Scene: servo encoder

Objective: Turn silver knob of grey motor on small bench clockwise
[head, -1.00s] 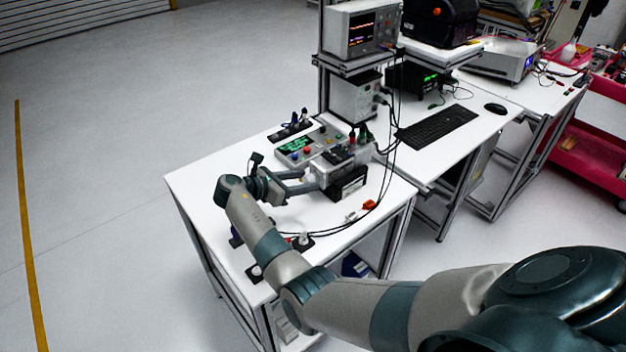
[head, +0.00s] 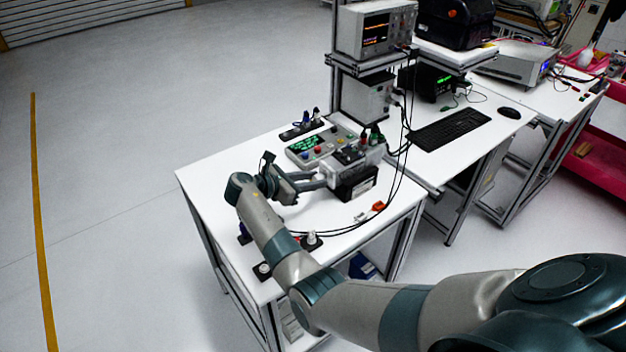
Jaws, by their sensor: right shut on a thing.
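The grey motor (head: 350,172) sits on a black block at the back right of the small white bench (head: 225,165). My right gripper (head: 322,180) reaches in from the left side of the motor, with its fingers at the motor's near left end. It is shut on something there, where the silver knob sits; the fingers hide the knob. My left gripper is not in view.
A control box (head: 308,150) with a green display and coloured buttons stands behind the motor. Black cables hang and curve over the bench's right side. A black keyboard (head: 450,129) lies on the neighbouring table. The bench's left part is clear.

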